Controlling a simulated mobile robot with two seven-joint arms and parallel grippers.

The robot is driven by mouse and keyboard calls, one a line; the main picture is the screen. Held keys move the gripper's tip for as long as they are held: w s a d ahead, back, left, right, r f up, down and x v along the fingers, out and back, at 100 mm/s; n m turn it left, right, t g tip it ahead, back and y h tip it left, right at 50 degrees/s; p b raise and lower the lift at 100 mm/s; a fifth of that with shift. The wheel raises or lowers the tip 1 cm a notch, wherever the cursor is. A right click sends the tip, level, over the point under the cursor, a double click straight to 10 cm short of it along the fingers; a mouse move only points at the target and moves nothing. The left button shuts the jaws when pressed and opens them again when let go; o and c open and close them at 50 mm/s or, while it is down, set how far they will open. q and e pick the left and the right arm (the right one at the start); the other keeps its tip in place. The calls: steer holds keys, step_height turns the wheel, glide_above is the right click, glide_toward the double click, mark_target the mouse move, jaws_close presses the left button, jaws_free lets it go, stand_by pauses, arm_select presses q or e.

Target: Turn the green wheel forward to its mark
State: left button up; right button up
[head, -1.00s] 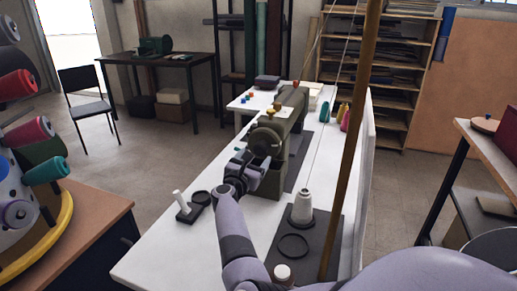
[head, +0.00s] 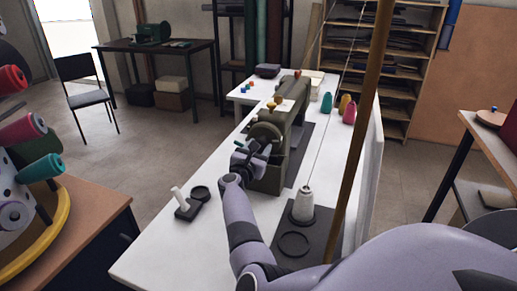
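The green sewing machine (head: 296,112) stands on the long white table. Its green wheel (head: 265,132) is on the end of the machine nearest me. My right gripper (head: 250,152) is at the near lower side of the wheel, close to its rim. I cannot tell whether it touches the rim, and its dark fingers are too small and dark to show whether they are shut. The mark is not distinct in this view. My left gripper is not in view.
A white thread cone (head: 304,206) and a brown pole (head: 357,130) stand right. A spool stand (head: 62,214) is at far left.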

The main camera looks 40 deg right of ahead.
steer(key=shift+n, duration=0.3)
steer(key=n, duration=2.2)
steer(key=shift+s+r, duration=0.1)
steer(key=shift+r, duration=0.1)
stand_by(0.4)
steer(key=o, duration=1.1)
steer(key=shift+d, duration=0.1)
steer(key=shift+c, duration=0.2)
steer(key=shift+f, duration=0.1)
